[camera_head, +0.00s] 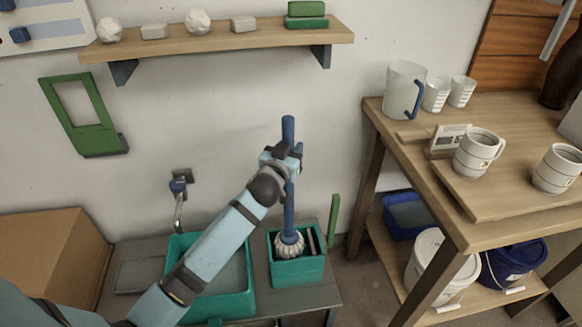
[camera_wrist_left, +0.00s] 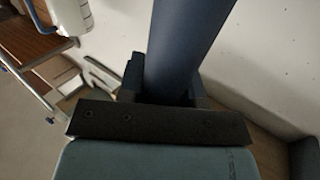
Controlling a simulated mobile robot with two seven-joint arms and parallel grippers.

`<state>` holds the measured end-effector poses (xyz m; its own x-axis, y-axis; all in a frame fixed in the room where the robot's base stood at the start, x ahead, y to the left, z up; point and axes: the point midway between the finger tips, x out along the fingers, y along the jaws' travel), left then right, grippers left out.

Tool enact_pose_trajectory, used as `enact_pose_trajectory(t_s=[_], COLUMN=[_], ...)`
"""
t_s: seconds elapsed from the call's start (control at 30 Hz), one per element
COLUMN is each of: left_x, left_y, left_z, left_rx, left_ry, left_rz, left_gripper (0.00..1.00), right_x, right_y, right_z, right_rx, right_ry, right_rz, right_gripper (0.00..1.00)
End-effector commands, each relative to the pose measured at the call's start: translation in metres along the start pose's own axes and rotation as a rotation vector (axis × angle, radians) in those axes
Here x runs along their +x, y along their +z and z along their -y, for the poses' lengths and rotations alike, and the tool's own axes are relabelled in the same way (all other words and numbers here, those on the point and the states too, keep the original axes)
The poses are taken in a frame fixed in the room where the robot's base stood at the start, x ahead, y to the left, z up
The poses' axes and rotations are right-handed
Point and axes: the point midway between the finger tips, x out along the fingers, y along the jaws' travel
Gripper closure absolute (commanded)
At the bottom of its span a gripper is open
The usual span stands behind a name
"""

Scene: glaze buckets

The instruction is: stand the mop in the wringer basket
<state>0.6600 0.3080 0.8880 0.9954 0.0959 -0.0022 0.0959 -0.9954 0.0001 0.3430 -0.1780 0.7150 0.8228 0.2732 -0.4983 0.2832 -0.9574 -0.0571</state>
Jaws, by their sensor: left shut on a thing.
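The mop has a blue handle (camera_head: 288,205) and a pale ribbed round head (camera_head: 289,246). It stands nearly upright. My left gripper (camera_head: 283,160) is shut on the upper handle; the handle top sticks out above it. In the left wrist view the handle (camera_wrist_left: 183,45) rises between the fingers (camera_wrist_left: 165,92). The mop head is at the mouth of a small green bin (camera_head: 297,272), which looks like the wringer basket, left of its dark upright slats. I cannot tell whether the head rests inside or hangs just above. My right gripper is not in view.
A larger green basin (camera_head: 245,297) stands left of the bin, below a wall tap (camera_head: 179,186). A cardboard box (camera_head: 55,250) is far left. A wooden table (camera_head: 410,150) with mugs and a jug stands right, with buckets (camera_head: 442,262) beneath. A wall shelf (camera_head: 220,40) is above.

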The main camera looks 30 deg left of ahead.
Motion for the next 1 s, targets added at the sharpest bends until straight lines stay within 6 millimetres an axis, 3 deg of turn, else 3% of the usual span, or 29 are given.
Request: enact_pose_trajectory(t_s=[0.17,0.4,0.8,0.83,0.93,1.0], left_x=[0.000,0.000,0.000,0.000,0.000,0.000], left_y=[0.011,0.045,0.050,0.051,0.050,0.050], left_z=[0.000,0.000,0.000,0.000,0.000,0.000], left_rx=[-0.001,-0.002,-0.001,-0.001,0.000,0.000], left_ry=[0.001,0.000,0.001,0.001,0.001,0.001], left_rz=[-0.002,-0.001,-0.002,0.000,0.000,0.000], left_gripper=[0.91,0.91,0.91,0.63,0.42,0.42], right_x=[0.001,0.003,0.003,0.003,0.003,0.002], right_y=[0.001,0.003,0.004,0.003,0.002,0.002], right_z=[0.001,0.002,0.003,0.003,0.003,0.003], right_rx=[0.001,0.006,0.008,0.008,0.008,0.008], right_ry=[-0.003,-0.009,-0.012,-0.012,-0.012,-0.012], right_rz=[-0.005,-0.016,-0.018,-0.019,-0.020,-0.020], right_gripper=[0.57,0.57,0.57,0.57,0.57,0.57])
